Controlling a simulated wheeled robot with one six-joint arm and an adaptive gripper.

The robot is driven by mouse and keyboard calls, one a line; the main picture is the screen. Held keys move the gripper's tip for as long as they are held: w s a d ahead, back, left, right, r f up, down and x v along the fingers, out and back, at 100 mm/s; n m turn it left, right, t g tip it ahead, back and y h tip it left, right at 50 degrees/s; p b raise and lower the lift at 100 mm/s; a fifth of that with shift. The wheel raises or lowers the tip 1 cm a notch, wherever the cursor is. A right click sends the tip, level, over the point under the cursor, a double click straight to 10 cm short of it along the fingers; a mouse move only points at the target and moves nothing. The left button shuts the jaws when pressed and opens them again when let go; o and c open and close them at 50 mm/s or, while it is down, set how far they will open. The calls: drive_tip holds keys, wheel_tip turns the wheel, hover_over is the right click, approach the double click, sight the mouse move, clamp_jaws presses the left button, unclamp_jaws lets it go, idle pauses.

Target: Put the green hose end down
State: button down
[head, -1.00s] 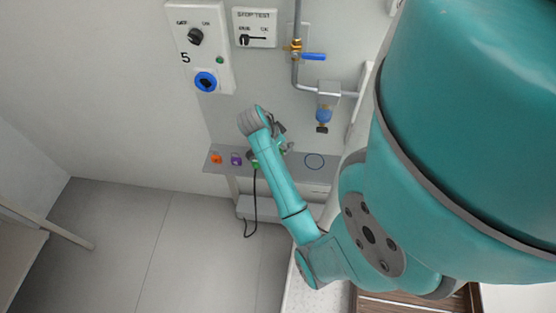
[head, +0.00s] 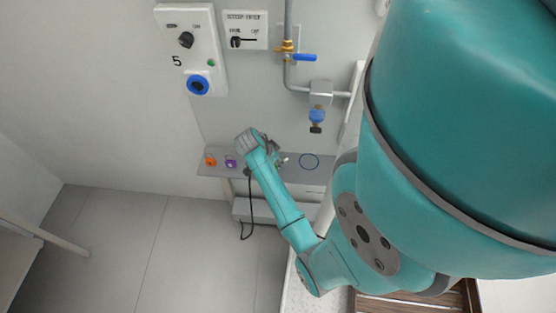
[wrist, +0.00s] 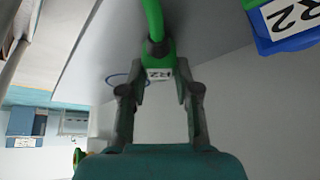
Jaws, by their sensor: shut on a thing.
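The green hose end (wrist: 159,58), with a white R2 label, is between the fingertips of my gripper (wrist: 160,82) in the wrist view. My gripper is shut on it, and the green hose runs up from it. In the head view my gripper (head: 277,160) is over the grey shelf (head: 270,172), left of a blue ring marked on it (head: 309,162). The ring also shows behind the hose end in the wrist view (wrist: 118,80). My arm hides the hose end in the head view, and I cannot tell whether it touches the shelf.
An orange piece (head: 210,161) and a purple piece (head: 231,161) are on the shelf's left part. A dark cable (head: 249,215) hangs below the shelf. A blue R2-labelled piece (wrist: 285,28) is close at the wrist view's upper right. A blue-handled valve (head: 303,57) is on the wall above.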

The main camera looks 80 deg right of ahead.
drive_tip(key=shift+f, duration=0.15)
drive_tip(key=c, duration=0.8)
unclamp_jaws()
